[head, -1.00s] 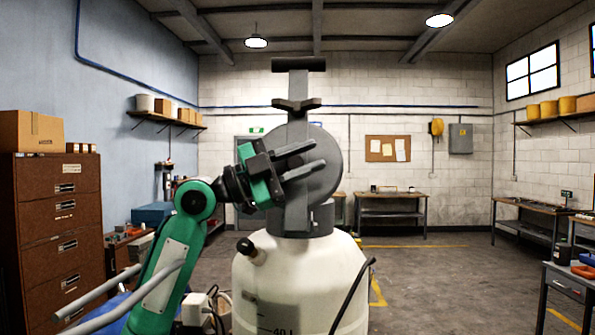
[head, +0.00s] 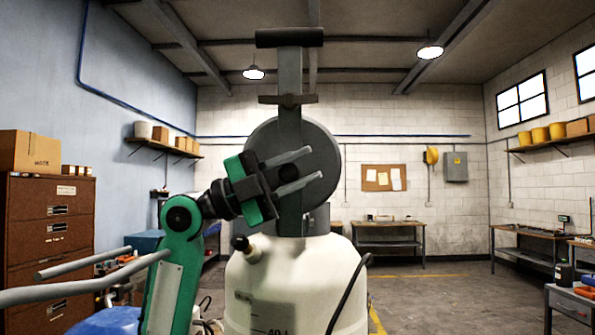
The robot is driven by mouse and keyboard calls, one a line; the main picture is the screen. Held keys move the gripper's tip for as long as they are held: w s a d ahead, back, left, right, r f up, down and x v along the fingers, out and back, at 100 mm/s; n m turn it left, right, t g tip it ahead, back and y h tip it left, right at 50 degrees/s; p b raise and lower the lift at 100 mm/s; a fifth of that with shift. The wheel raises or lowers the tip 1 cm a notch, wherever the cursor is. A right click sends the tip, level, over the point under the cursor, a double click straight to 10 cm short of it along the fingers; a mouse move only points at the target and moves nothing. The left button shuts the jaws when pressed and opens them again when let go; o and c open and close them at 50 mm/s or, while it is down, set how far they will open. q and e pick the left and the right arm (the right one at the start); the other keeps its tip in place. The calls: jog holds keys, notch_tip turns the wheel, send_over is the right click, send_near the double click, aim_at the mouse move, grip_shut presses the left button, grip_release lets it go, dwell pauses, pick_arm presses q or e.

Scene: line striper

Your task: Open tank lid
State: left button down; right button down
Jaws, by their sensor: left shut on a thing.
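The white tank (head: 295,285) stands upright in the middle, with a short black-capped spout (head: 247,250) on its shoulder. Its round grey lid (head: 325,150) stands up on edge above the neck. A grey upright bar (head: 290,75) crosses the lid and ends in a dark crossbar (head: 290,38) at the top. A smaller dark cross-piece (head: 288,100) sits level below that. My left gripper (head: 296,172) reaches in from the left, its grey fingers shut on the lid around a dark round part at its middle. The fingers partly hide that grip. My right gripper is not in view.
A brown drawer cabinet (head: 50,245) with boxes on top stands at the left. Workbenches (head: 390,235) stand at the back and right (head: 530,240). A black hose (head: 350,290) hangs at the tank's right side. The floor right of the tank is clear.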

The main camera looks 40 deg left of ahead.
aim_at(275, 184)
pick_arm(q)
jog(key=shift+w, duration=0.1)
jog(key=c, duration=1.4)
grip_release()
jog(key=o, duration=0.3)
jog(key=shift+w, duration=0.15)
jog(key=shift+w+a+f, duration=0.1)
jog(key=shift+s+a, duration=0.1)
jog(key=shift+s, duration=0.15)
jog(key=b+v, duration=0.1)
jog(key=v, duration=0.1)
jog(key=b+v, duration=0.1)
jog(key=v, duration=0.1)
jog(key=shift+w+f+b, duration=0.1)
jog(key=shift+f+b, duration=0.2)
jog(key=shift+f, duration=0.05)
jog(key=b+v, duration=0.2)
jog(key=v, duration=0.5)
jog(key=shift+a+b, duration=0.25)
jog(key=shift+b, duration=0.1)
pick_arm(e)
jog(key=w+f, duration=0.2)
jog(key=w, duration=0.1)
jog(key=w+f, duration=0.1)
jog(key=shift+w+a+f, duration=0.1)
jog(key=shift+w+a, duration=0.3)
